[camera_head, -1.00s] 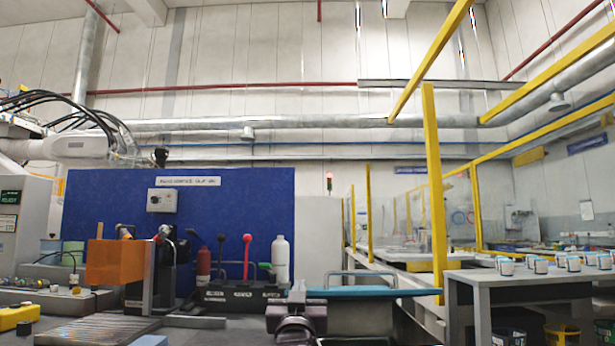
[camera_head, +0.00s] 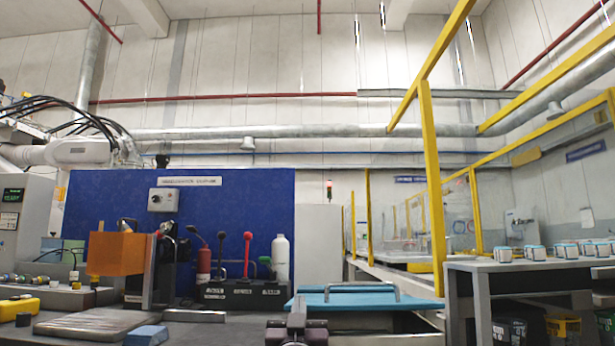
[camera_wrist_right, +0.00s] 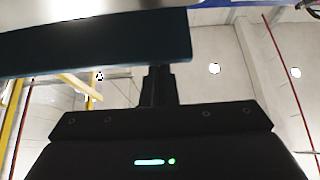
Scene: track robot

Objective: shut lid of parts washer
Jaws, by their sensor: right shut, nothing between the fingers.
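The parts washer's teal lid (camera_head: 345,303), with a grey bar handle (camera_head: 362,287) on top, lies nearly flat at the lower middle of the head view. From here I cannot tell whether it is fully seated. The washer's front (camera_head: 395,323) shows just below it. My right gripper (camera_head: 297,312) is at the lid's near left corner. In the right wrist view my right gripper (camera_wrist_right: 157,85) is shut and empty, its fingertips at the dark blue lid edge (camera_wrist_right: 95,45). I cannot tell whether they touch. My left gripper is not in view.
A blue panel (camera_head: 120,215) stands behind the bench. Left of the lid are a lever box (camera_head: 240,294), a white bottle (camera_head: 281,258) and an orange block (camera_head: 117,254). A grey table (camera_head: 530,266) with several small containers and a yellow post (camera_head: 432,190) stand right.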

